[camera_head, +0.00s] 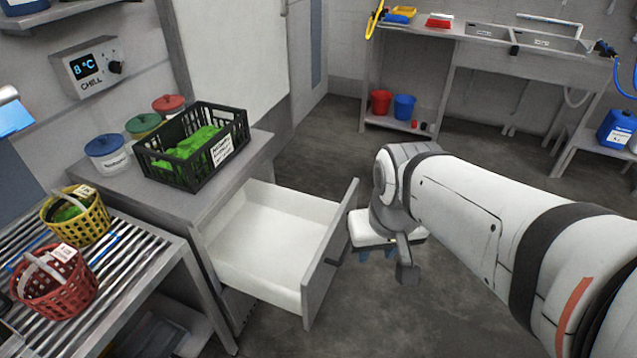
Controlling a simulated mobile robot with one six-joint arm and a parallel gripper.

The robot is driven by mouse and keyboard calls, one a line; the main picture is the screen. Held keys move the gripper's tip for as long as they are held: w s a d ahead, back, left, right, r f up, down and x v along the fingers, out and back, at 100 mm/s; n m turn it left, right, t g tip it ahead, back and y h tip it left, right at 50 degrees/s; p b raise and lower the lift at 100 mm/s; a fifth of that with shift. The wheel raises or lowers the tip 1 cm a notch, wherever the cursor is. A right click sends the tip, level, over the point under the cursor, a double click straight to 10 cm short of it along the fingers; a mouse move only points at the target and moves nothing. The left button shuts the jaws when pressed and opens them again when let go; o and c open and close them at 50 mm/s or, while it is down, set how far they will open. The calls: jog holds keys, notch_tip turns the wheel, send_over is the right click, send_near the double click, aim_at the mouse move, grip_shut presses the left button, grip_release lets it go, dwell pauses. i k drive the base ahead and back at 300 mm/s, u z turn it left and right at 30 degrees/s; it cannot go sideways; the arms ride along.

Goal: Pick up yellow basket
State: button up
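The yellow basket (88,227) stands on the slatted metal rack at the left. It holds something green, and its pale handle carries a white tag. My gripper (402,262) hangs at the end of my arm, right of the open drawer and far from the yellow basket. Its fingers point down and are partly hidden by the wrist, so I cannot tell how wide they are. No object shows clearly between them.
A red basket (60,292) stands close in front of the yellow one. An open white drawer (265,240) juts out between the rack and my gripper. A black crate (190,178) with green bags and several lidded tubs sit on the counter. Floor (330,140) behind the drawer is clear.

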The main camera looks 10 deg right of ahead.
aim_at(82, 225)
jog(key=u, duration=1.5)
jog(key=k, duration=0.65)
jog(key=u, duration=0.3)
jog(key=i, duration=1.35)
jog(key=z, duration=0.7)
jog(key=i, duration=0.45)
jog(key=u, duration=0.05)
